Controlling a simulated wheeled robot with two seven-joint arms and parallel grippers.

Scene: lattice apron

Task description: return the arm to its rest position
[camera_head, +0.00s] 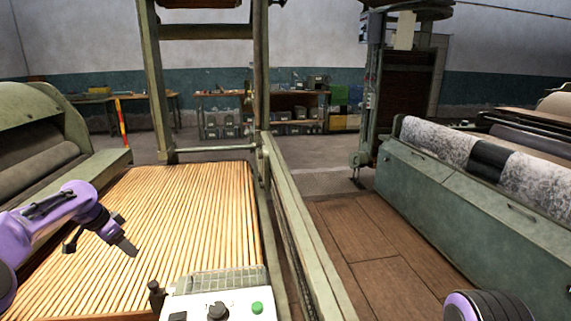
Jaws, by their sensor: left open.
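My left arm, purple and black, comes in from the left edge. Its left gripper (98,246) hangs over the slatted wooden apron (200,215), with its dark fingers spread apart and nothing between them. Whether a finger touches the slats is hard to tell. Of my right arm, only a purple and black rounded part shows at the bottom right edge; the right gripper is not in view.
A control box (218,303) with a green button and black knobs stands at the bottom middle. A green rail (300,225) borders the apron on its right. A roller machine (470,190) stands right; the plank floor (365,255) between is clear.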

